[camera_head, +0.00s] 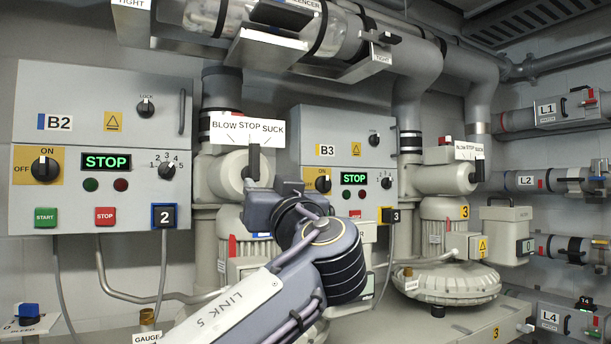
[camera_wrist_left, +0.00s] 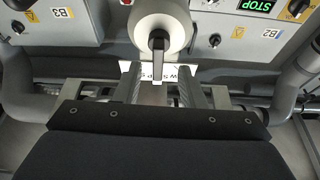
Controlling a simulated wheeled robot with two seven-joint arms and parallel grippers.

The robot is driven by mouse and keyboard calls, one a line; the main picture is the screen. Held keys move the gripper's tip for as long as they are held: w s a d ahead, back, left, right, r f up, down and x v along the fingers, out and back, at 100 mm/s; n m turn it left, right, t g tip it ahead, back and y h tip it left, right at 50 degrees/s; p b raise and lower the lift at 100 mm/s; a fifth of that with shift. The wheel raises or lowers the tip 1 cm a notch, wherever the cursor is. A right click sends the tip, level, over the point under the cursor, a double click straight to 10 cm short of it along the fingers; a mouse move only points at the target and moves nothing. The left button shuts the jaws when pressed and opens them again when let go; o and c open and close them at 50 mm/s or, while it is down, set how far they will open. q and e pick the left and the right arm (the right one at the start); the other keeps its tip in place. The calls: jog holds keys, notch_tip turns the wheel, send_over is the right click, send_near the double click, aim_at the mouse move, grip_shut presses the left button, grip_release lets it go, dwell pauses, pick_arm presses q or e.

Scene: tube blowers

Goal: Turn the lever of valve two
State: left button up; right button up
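The valve two lever (camera_head: 254,161) is a black handle on the round grey valve body (camera_head: 226,177) beside panel B2. It stands upright, towards STOP on the white BLOW STOP SUCK plate (camera_head: 236,130). In the left wrist view, seen upside down, the lever (camera_wrist_left: 158,56) lies between the two fingertips of my left gripper (camera_wrist_left: 159,80). The fingers are apart, with a visible gap on each side of the lever. In the head view my left gripper (camera_head: 262,196) is just below the lever, its fingers partly hidden. My right gripper is not in view.
Panel B2 (camera_head: 100,75) is left of the valve and panel B3 (camera_head: 345,125) right, both showing STOP. A second valve lever (camera_head: 479,170) stands further right. A clear silencer tube (camera_head: 340,35) and its bracket (camera_head: 266,50) hang above. Pipes run along the right wall.

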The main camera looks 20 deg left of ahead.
aim_at(256, 164)
pick_arm(q)
jog(key=shift+n+y, duration=0.3)
jog(key=shift+n, duration=0.1)
jog(key=w+a+r+p, duration=0.4)
jog(key=shift+r, duration=0.15)
jog(key=shift+w+a, duration=0.25)
jog(key=shift+a, duration=0.05)
jog(key=shift+c, duration=0.3)
grip_shut()
